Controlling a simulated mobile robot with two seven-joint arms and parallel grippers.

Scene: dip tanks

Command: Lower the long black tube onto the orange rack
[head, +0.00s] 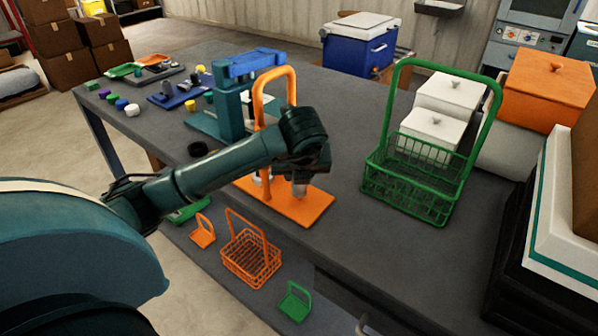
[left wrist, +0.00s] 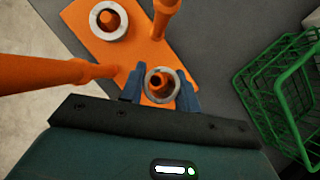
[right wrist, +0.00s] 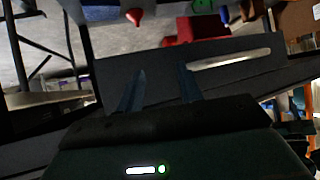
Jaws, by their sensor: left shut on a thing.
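The orange rack (head: 302,209) stands on the dark table, with a flat base and a tall looped handle; its base also shows in the left wrist view (left wrist: 128,52). My left gripper (left wrist: 160,88) is above the base, shut on a pale grey tube (head: 300,188). From above, the tube's ring-shaped end (left wrist: 150,80) has an orange peg inside its outline; its height over the base is unclear. Another pale ring (left wrist: 95,22) sits around a second peg. I see no clearly long black tube. My right gripper (right wrist: 162,92) is open and empty, outside the head view.
A green wire basket (head: 412,190) stands right of the rack. A teal stand with a blue top (head: 255,64) is close behind it. A short black cylinder (head: 197,149) lies left of the rack. White boxes (head: 450,95) stand farther right.

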